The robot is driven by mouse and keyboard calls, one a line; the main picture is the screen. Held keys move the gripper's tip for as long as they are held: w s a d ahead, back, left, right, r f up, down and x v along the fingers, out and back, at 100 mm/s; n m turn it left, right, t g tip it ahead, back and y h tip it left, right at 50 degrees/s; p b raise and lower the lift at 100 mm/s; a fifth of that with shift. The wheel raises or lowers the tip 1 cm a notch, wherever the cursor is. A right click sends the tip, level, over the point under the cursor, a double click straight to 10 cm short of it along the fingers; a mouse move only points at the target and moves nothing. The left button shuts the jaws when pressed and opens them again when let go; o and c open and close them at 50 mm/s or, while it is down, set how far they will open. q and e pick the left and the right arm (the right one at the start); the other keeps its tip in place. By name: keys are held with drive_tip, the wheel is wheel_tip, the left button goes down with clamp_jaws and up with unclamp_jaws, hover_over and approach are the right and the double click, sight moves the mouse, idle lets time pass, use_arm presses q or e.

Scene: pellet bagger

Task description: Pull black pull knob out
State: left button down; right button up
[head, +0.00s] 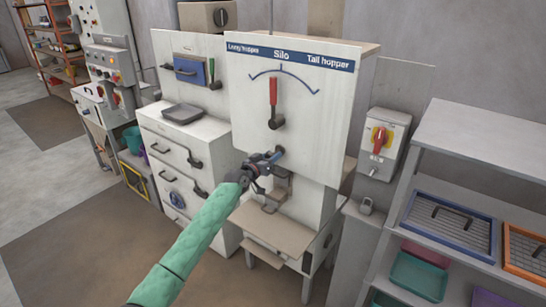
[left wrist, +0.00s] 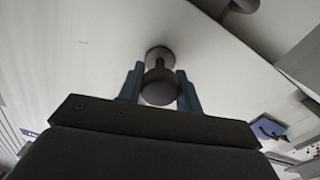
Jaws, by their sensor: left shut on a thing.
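The black pull knob (left wrist: 160,88) shows dark and round on a short stem from the white front panel in the left wrist view. In the head view the knob (head: 279,151) is small and partly hidden by my gripper, low on the panel below the dial. My left gripper (left wrist: 160,90) has its two blue fingers on either side of the knob and is shut on it. In the head view the left gripper (head: 272,158) reaches up to the panel at the end of the green-sleeved arm. My right gripper is not in view.
The white Silo panel (head: 330,115) carries a red pointer (head: 273,92) above the knob. A metal bracket (head: 277,190) and a tan shelf (head: 270,225) sit below. A drawer cabinet (head: 165,150) stands left, a red rotary switch (head: 380,137) and tray rack (head: 480,140) right.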

use_arm(q)
drive_tip(key=shift+f, duration=0.15)
drive_tip(key=c, duration=0.9)
unclamp_jaws()
drive_tip(key=shift+s+a, duration=0.1)
drive_tip(key=shift+c, duration=0.2)
drive_tip(key=shift+s+a, duration=0.15)
drive_tip(key=shift+s, duration=0.05)
drive_tip(key=b+v, duration=0.2)
drive_tip(key=v, duration=0.5)
drive_tip(key=shift+s+a+b, duration=0.15)
drive_tip(key=shift+a+b, duration=0.05)
drive_tip(key=shift+b, duration=0.15)
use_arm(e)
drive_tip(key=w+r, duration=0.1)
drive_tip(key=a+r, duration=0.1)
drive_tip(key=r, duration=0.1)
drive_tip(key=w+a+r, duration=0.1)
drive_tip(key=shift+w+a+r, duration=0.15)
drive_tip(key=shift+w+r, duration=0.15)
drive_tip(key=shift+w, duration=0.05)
